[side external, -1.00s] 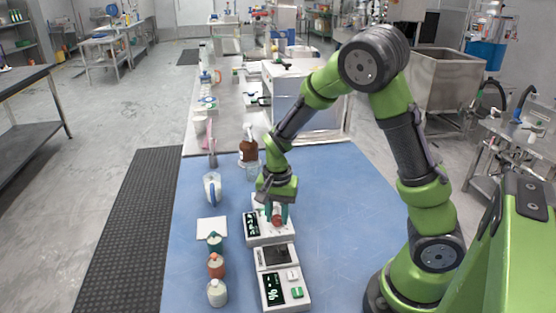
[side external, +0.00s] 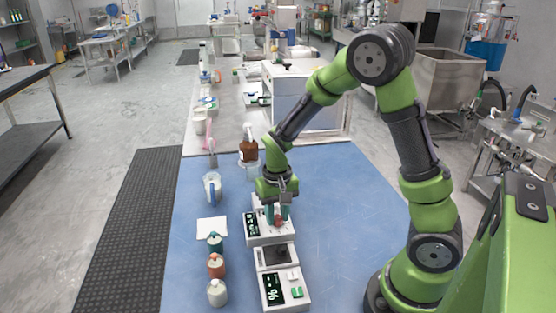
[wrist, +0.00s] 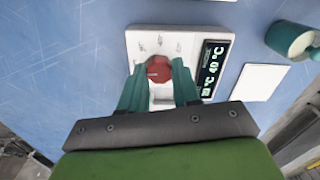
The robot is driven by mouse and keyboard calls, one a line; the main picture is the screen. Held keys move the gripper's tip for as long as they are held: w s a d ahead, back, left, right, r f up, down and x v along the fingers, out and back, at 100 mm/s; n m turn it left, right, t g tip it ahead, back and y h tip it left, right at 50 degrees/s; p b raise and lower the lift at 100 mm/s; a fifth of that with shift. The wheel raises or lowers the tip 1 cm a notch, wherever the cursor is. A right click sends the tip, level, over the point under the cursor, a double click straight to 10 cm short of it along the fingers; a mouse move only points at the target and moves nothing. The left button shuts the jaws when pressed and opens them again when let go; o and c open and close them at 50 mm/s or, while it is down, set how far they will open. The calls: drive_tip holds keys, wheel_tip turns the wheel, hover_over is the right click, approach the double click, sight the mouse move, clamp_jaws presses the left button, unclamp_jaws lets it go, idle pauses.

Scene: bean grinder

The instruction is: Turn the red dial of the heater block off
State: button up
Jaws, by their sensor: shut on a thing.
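The heater block (side external: 254,236) is a white box with a dark display on the blue table, just beyond another white device. In the wrist view the heater block (wrist: 138,50) shows a lit display (wrist: 211,68) with "°C" readings, at its right. The red dial (wrist: 158,67) is round and sits in the middle of its face. My gripper (wrist: 160,72) has its two teal fingers on either side of the dial, shut on it. In the side view my gripper (side external: 277,214) points down at the block and partly hides the dial.
A white device (side external: 288,290) with a display and green button stands nearer. Several capped bottles (side external: 216,266) line its left. The blue table right of the block is clear.

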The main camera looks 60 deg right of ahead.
sight(277, 217)
idle(0.4)
drive_tip(key=o, duration=1.1)
drive_tip(key=shift+c, duration=0.2)
wheel_tip(277, 217, up, 17)
drive_tip(key=shift+w, duration=0.1)
drive_tip(key=s+a+r+n+t+y, duration=0.2)
drive_tip(key=s+a+t, duration=0.5)
drive_tip(key=s, duration=0.4)
drive_tip(key=shift+s+a+r+n, duration=0.3)
drive_tip(key=shift+a+r, duration=0.15)
drive_tip(key=shift+r, duration=0.25)
